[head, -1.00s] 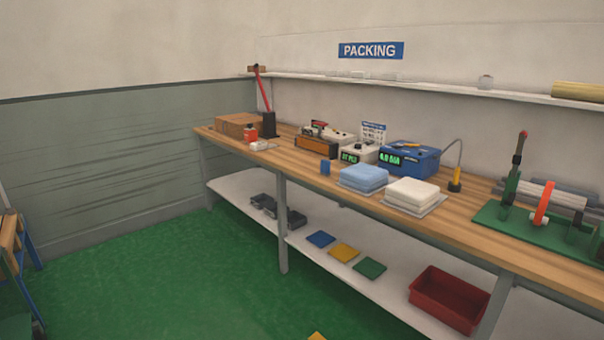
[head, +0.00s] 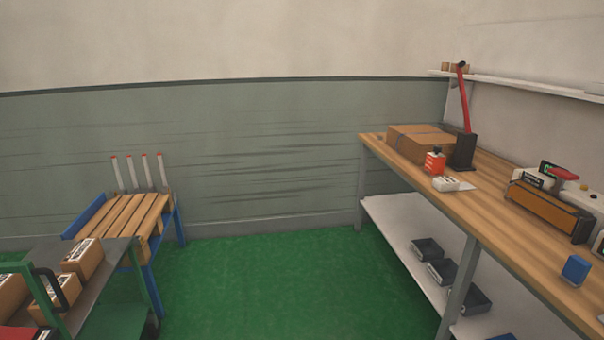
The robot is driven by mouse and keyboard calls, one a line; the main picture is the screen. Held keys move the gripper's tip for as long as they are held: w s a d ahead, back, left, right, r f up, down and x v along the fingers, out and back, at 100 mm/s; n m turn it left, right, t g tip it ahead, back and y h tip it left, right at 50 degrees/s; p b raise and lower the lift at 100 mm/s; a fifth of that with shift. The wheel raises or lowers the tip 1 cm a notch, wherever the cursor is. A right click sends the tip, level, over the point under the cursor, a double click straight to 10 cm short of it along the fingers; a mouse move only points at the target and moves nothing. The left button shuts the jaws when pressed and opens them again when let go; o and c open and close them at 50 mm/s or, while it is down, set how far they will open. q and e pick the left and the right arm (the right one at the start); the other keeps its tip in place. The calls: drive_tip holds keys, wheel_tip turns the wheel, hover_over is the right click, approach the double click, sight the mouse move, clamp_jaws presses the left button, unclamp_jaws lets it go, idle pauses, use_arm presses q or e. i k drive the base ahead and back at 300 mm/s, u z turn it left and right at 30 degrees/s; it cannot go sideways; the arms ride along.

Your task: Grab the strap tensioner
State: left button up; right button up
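Neither of my grippers is in the head view. No thing in view is clearly marked as the strap tensioner, and I cannot tell which tool it is. A black tool with a long red upright lever (head: 464,115) stands on the wooden workbench (head: 490,225), beside a cardboard box (head: 412,142).
An orange bottle (head: 434,162) and small white items (head: 452,184) lie on the bench, with a blue block (head: 575,268) nearer. Black items (head: 440,268) sit on the lower shelf. A cart (head: 105,250) with cartons and a slatted wooden stand (head: 130,215) are at left. Green floor (head: 270,285) between is clear.

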sight(435, 164)
drive_tip(key=u, duration=0.1)
drive_tip(key=i, duration=2)
drive_tip(key=z, duration=0.95)
drive_tip(key=i, duration=1.75)
drive_tip(key=z, duration=0.8)
